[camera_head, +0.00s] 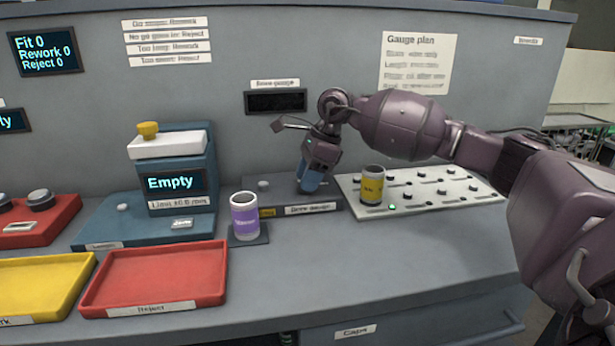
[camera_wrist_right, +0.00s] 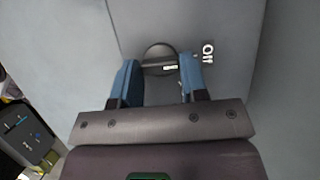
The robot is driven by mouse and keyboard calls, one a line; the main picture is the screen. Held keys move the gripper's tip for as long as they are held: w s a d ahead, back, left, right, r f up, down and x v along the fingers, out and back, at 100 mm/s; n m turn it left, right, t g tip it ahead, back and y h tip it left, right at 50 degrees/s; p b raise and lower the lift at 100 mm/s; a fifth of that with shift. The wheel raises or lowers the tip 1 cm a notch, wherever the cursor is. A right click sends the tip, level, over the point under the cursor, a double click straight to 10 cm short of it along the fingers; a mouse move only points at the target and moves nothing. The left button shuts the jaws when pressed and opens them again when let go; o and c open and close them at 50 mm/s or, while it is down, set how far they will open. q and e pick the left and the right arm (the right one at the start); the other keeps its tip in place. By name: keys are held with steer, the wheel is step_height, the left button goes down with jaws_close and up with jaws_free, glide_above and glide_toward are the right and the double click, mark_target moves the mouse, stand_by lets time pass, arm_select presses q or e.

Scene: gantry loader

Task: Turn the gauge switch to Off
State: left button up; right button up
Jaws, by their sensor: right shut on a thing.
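The gauge switch (camera_wrist_right: 158,55) is a round dark knob with a raised bar, seen in the right wrist view. The bar lies across the picture between my fingers. A short white mark shows on the bar's right part, on the side of the "Off" label (camera_wrist_right: 208,53). My right gripper (camera_wrist_right: 160,80) has blue fingertips on both sides of the bar and is shut on it. In the head view my right gripper (camera_head: 309,188) points down onto the bore gauge base (camera_head: 333,207) and hides the switch. The bore gauge display (camera_head: 275,101) is dark. My left gripper is not in view.
A purple-labelled can (camera_head: 244,216) stands left of the gauge. A blue scale (camera_head: 180,175) reads "Empty". A red tray (camera_head: 157,281) and a yellow tray (camera_head: 42,285) lie in front.

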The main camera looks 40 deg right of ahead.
steer(key=o, duration=0.9)
arm_select(q)
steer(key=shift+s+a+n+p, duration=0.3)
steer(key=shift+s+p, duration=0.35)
steer(key=shift+p, duration=0.35)
arm_select(e)
steer(key=v, duration=1)
steer(key=shift+s+d+r, duration=0.1)
steer(key=shift+d+r, duration=0.1)
steer(key=shift+r, duration=0.15)
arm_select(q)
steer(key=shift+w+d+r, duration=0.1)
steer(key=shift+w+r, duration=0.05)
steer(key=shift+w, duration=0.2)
